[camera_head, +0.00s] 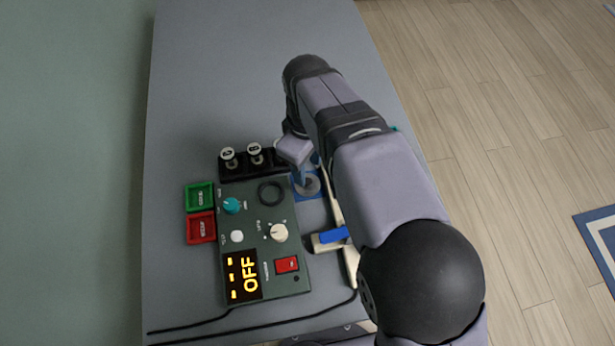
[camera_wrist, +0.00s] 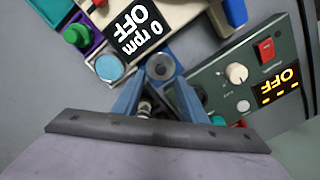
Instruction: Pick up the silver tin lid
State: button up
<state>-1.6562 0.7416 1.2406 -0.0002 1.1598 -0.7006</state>
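A round silver disc, which looks like the tin lid (camera_head: 311,187), lies on a small blue square pad (camera_head: 298,193), partly hidden by my arm. In the wrist view the silver lid (camera_wrist: 160,66) shows just beyond my fingertips, between them in the picture. My gripper (camera_wrist: 160,80) has its two blue fingers apart, with nothing held between them. In the head view my gripper (camera_head: 302,172) is over the pad's far edge, mostly hidden by the wrist. The height above the lid is hard to tell.
A dark green control box (camera_head: 263,208) reads OFF. A black holder (camera_head: 237,172) with white-topped pieces, a green tray (camera_head: 199,189) and a red tray (camera_head: 201,228) are nearby. A beige device (camera_wrist: 185,17) reading "0 rpm OFF" stands close. The table's far end is clear.

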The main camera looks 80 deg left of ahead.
aim_at(307, 180)
jog(key=shift+s+f+p, duration=0.1)
jog(key=shift+f+p, duration=0.4)
jog(key=shift+f, duration=2.1)
grip_shut()
